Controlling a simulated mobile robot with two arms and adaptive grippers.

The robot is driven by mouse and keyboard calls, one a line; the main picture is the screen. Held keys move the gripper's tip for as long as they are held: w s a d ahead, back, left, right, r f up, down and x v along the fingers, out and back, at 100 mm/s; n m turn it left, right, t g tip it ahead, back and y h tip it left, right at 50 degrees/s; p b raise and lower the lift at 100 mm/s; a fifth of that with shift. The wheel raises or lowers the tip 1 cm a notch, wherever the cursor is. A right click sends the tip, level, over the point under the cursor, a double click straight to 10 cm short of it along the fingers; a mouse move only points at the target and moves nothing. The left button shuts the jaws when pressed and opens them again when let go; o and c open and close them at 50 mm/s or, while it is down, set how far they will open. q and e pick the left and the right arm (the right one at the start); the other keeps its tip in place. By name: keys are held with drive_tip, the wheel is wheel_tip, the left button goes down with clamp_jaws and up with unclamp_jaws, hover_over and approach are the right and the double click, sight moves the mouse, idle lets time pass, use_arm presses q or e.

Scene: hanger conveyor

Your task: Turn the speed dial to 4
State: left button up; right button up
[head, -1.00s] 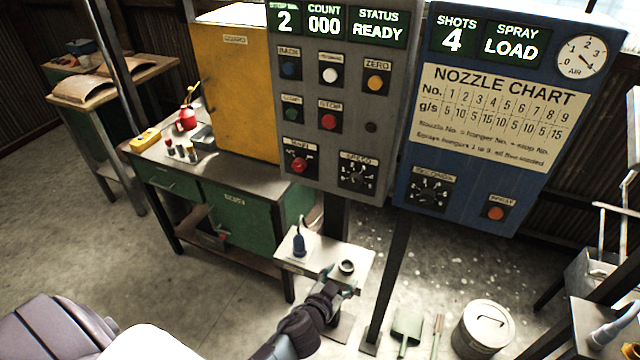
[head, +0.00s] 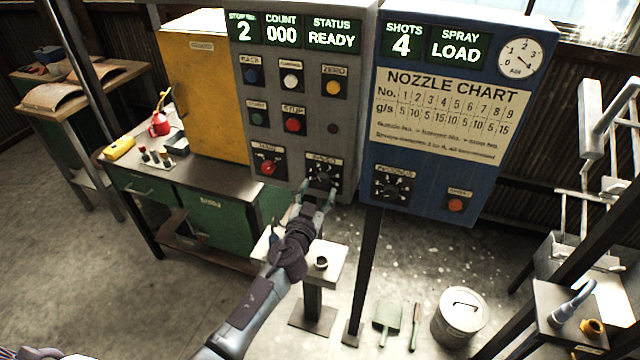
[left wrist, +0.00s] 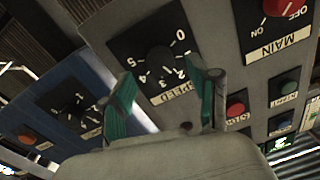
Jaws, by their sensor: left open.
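The speed dial (head: 322,174) is a black knob on a black numbered plate at the lower right of the grey control panel (head: 300,120). In the left wrist view the speed dial (left wrist: 160,62) shows numbers from 0 to 5 around it, upside down; which number it points to is unclear. My left gripper (head: 317,193) is just below and in front of the dial. In the left wrist view its green-padded fingers (left wrist: 165,90) are open, with the knob beyond the gap between them, apparently not gripped. My right gripper is not in view.
The blue spray panel (head: 440,160) with its own numbered dial (head: 392,187) is close on the right. The red main switch (head: 268,167) is left of the speed dial. A small stand (head: 330,262) with a cup is below my arm.

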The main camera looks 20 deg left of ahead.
sight(322, 180)
use_arm(q)
drive_tip(key=shift+w+a, duration=0.1)
drive_tip(key=shift+w, duration=1.2)
drive_tip(key=c, duration=1.2)
